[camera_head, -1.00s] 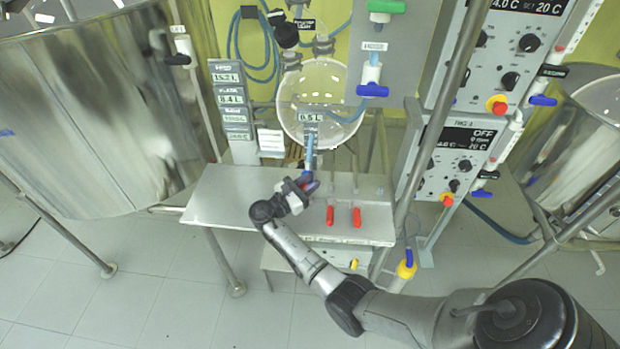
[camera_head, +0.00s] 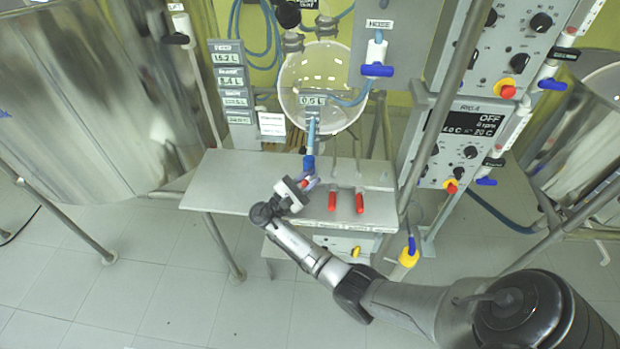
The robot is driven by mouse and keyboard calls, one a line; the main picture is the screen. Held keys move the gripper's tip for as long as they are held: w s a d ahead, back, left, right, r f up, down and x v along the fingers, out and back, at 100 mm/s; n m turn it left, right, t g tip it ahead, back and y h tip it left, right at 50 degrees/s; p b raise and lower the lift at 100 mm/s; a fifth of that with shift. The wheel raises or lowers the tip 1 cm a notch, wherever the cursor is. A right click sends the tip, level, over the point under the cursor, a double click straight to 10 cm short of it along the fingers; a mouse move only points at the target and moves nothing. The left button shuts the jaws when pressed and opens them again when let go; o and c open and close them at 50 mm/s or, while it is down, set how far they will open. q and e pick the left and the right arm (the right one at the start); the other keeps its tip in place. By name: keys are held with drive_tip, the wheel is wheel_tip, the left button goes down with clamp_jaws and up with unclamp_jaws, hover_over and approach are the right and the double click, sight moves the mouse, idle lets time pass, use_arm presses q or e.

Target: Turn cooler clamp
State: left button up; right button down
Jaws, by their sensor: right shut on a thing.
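My right gripper (camera_head: 304,185) is shut on a small red handle (camera_head: 307,182) just below a blue valve piece (camera_head: 309,164). The valve piece is at the lower end of a light blue tube under the round glass vessel (camera_head: 321,86). The gripper's fingers hide much of the held handle. Two more red handles, a left one (camera_head: 332,201) and a right one (camera_head: 360,202), hang at the ends of thin rods to the right of the gripper. I cannot tell which part is the cooler clamp. My left gripper is not in view.
A steel table (camera_head: 225,185) stands under the vessel. Control boxes (camera_head: 465,140) and a slanting pole (camera_head: 430,130) stand to the right. A large steel tank (camera_head: 90,100) fills the left. A blue-handled hose valve (camera_head: 377,70) is above right.

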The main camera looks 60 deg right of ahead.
drive_tip(key=c, duration=1.1)
unclamp_jaws()
drive_tip(key=shift+o, duration=0.8)
drive_tip(key=v, duration=0.5)
drive_tip(key=w+a+b, duration=0.2)
drive_tip(key=w+a, duration=0.2)
drive_tip(key=a, duration=0.7)
drive_tip(key=shift+w, duration=0.25)
